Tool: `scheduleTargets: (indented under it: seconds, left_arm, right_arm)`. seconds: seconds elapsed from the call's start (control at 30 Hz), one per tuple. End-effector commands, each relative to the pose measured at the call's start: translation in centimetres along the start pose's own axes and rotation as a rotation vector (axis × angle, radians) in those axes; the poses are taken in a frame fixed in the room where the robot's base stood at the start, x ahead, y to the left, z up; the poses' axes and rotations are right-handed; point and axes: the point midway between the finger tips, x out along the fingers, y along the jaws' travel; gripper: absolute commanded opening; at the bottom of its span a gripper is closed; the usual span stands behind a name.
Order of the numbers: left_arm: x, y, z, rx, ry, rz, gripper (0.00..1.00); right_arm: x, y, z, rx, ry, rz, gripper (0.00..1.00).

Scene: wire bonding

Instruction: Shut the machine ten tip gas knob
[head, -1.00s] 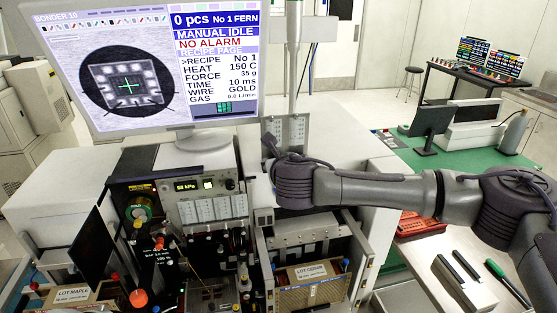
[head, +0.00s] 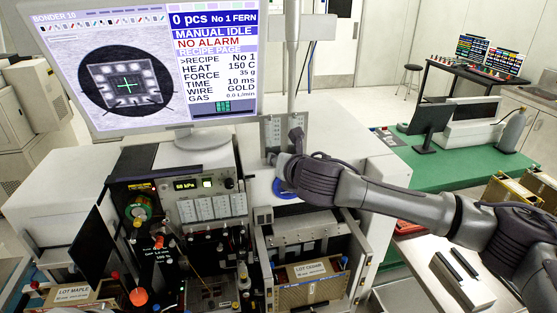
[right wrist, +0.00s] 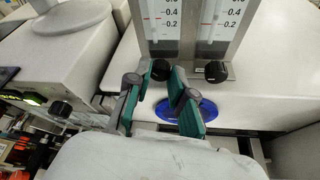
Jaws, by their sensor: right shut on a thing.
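A grey gas flow meter panel (head: 272,134) stands behind the white bonder, below the screen. In the right wrist view it shows two scaled tubes (right wrist: 210,22) with black knobs under them. My right gripper (right wrist: 167,72) has its green-padded fingers on either side of the left knob (right wrist: 160,70) and is shut on it. The right knob (right wrist: 216,71) is free beside the fingers. No label naming the tip gas knob is readable. In the head view my right gripper (head: 290,148) is at the panel's lower part and hides the knobs. My left gripper is not in view.
The screen (head: 214,60) reads BONDER 10, no alarm and gas 0.0 L/min. A blue disc (right wrist: 187,110) lies on the white housing under the fingers. Control modules (head: 205,185) and a lot box (head: 310,290) sit in front. A green table (head: 440,170) stands at right.

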Motion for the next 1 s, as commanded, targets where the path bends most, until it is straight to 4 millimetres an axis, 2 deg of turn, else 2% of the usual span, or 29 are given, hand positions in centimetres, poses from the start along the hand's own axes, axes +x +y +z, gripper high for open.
scheduleTargets:
  seconds: [0.23,0.27,0.4,0.77,0.87,1.0]
  left_arm:
    - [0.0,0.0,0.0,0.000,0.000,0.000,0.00]
    - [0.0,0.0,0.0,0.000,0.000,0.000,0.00]
    - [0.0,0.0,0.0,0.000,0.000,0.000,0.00]
    - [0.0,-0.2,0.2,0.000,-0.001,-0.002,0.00]
    - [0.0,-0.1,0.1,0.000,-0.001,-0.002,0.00]
    - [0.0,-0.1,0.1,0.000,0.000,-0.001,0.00]
  right_arm:
    - [0.0,-0.1,0.1,0.003,-0.002,-0.001,0.00]
    - [0.0,-0.1,0.1,0.003,-0.002,-0.001,0.24]
    - [0.0,-0.1,0.1,0.002,-0.001,-0.001,0.47]
    - [-0.3,0.0,0.1,0.001,-0.001,-0.001,0.47]
    - [-1.4,0.0,0.1,0.001,-0.001,0.001,0.47]
    - [-4.1,-0.1,0.1,0.000,-0.002,0.001,0.47]
